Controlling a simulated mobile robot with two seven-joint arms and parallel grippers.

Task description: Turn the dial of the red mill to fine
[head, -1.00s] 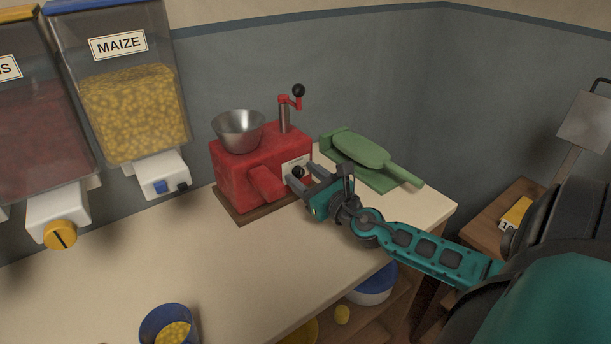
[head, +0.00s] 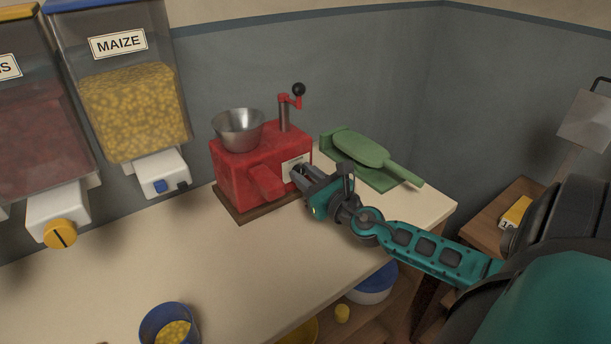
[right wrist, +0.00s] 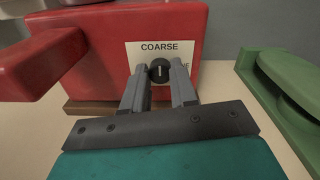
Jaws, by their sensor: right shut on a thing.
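The red mill (head: 240,168) stands on a brown base on the counter, with a metal bowl on top and a crank with a black knob. My right gripper (head: 301,173) is at the mill's label face. In the right wrist view the black dial (right wrist: 159,69) sits on a white label that reads COARSE at the top; the rest of the label is mostly hidden. The right gripper's fingers (right wrist: 160,80) are shut on the dial, one on each side. A pale mark on the dial is near its top. My left gripper is not in view.
The maize dispenser (head: 130,115) hangs at the left. A blue cup of maize (head: 152,322) stands at the front. The counter's middle is clear.

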